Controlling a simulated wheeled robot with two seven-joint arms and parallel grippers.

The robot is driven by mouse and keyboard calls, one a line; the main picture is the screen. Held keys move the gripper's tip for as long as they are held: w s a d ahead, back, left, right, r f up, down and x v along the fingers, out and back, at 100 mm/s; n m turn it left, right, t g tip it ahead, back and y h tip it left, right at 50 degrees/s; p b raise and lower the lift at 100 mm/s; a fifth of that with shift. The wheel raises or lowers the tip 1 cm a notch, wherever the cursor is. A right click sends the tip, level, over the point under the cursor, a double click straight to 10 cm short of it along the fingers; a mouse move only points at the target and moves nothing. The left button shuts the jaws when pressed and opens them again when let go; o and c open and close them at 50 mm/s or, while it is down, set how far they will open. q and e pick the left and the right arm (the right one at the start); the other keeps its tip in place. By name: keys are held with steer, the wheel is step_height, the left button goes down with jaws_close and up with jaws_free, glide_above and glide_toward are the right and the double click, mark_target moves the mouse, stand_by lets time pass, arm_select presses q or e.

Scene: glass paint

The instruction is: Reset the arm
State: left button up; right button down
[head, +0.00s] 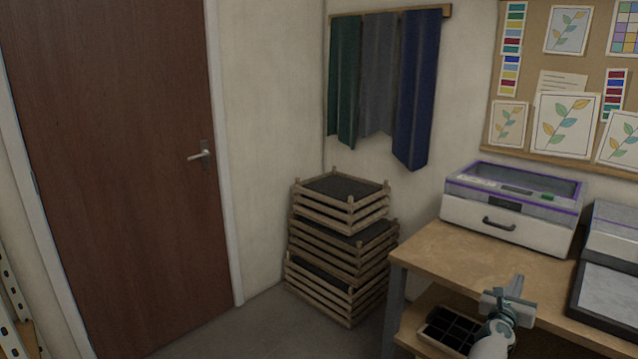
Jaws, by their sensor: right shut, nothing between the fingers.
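My right gripper (515,284) shows at the lower right of the head view, in front of the wooden workbench (440,254). Its fingers are together, point upward in the picture and hold nothing. My right arm comes up from the bottom edge, and most of it is out of the picture. My left arm and left gripper do not show.
A purple-edged machine (510,216) and a grey unit (608,290) stand on the bench. A black divided tray (450,328) lies on the lower shelf. Stacked wooden crates (335,260) stand left of the bench. A closed brown door (120,170) is at left, with clear floor before it.

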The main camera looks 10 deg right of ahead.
steer(key=shift+s+a+r+n+t+y, duration=0.15)
steer(key=shift+n+t, duration=0.15)
steer(key=shift+n, duration=0.25)
steer(key=shift+s+a+r+n+t+y, duration=0.15)
steer(key=shift+n+t, duration=0.15)
steer(key=shift+n, duration=0.25)
steer(key=s+a+f+n+t+y, duration=0.25)
steer(key=a+n+t+y, duration=0.25)
steer(key=a+n+y, duration=0.8)
steer(key=s+a+f+n+g+y, duration=0.1)
steer(key=s+a+f+n+g, duration=0.2)
steer(key=s+a+f+n, duration=0.45)
steer(key=s+a+f+n+g+y, duration=0.1)
steer(key=s+a+f+n+g, duration=0.2)
steer(key=s+a+f+n, duration=0.5)
steer(key=s+a+f+n+g+h, duration=0.1)
steer(key=s+a+f+n+g, duration=0.25)
steer(key=s, duration=0.75)
steer(key=s+a+r+n+g, duration=0.1)
steer(key=s+a+n+g, duration=0.4)
steer(key=s, duration=0.6)
steer(key=s+a+f+n+g+h, duration=0.1)
steer(key=s+a+f+n, duration=0.1)
steer(key=s+n, duration=0.65)
steer(key=a+f+m+t+y, duration=0.1)
steer(key=a+f, duration=0.3)
steer(key=f, duration=3)
steer(key=shift+s+a+t, duration=0.2)
steer(key=shift+s+t, duration=0.1)
steer(key=shift+t, duration=0.55)
